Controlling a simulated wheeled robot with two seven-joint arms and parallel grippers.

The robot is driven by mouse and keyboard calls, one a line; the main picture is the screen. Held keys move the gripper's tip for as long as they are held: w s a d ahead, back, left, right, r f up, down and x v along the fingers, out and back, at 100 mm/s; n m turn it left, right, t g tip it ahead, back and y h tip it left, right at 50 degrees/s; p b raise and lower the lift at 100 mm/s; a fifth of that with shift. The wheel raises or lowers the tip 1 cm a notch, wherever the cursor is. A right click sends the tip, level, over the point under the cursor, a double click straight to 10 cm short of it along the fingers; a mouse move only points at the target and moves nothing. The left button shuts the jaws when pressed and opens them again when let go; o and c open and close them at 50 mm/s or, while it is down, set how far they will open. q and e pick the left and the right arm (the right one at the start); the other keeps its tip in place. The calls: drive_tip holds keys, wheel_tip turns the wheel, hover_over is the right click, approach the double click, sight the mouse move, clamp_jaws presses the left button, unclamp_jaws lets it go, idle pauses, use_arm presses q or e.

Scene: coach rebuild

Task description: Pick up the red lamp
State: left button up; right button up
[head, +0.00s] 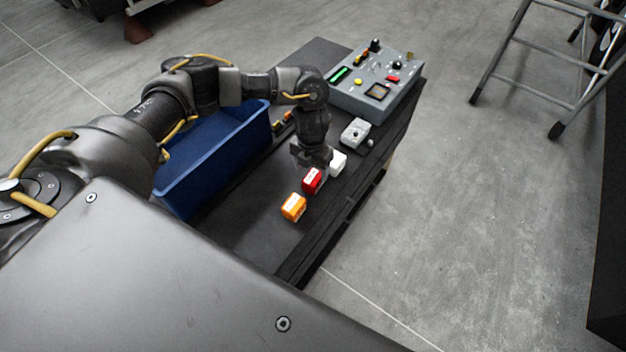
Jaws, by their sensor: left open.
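The red lamp (312,181) is a small red block with a pale label on top. It sits on the dark bench between an orange lamp (293,207) and a white lamp (338,163). My left gripper (314,164) points down just behind and above the red lamp, close to the white lamp too. It is open. The fingertips are small and dark, and I cannot tell whether they touch either lamp. My right gripper is not in view.
A blue bin (213,157) stands on the left of the bench (262,238). A grey control panel (375,85) is at the far end, with a small grey box (355,132) nearer. The bench front is clear. A ladder (545,62) stands on the floor at right.

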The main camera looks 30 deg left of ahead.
sight(313, 177)
use_arm(q)
drive_tip(key=shift+f, duration=0.15)
drive_tip(key=f+p, duration=0.1)
drive_tip(key=f, duration=0.2)
drive_tip(key=f+p, duration=0.1)
drive_tip(key=shift+d+f+p, duration=0.15)
drive_tip(key=shift+d+p, duration=0.1)
drive_tip(key=shift+p, duration=0.05)
drive_tip(key=shift+f, duration=0.4)
drive_tip(key=shift+c, duration=0.2)
drive_tip(key=c, duration=1.1)
drive_tip(key=shift+r, duration=0.1)
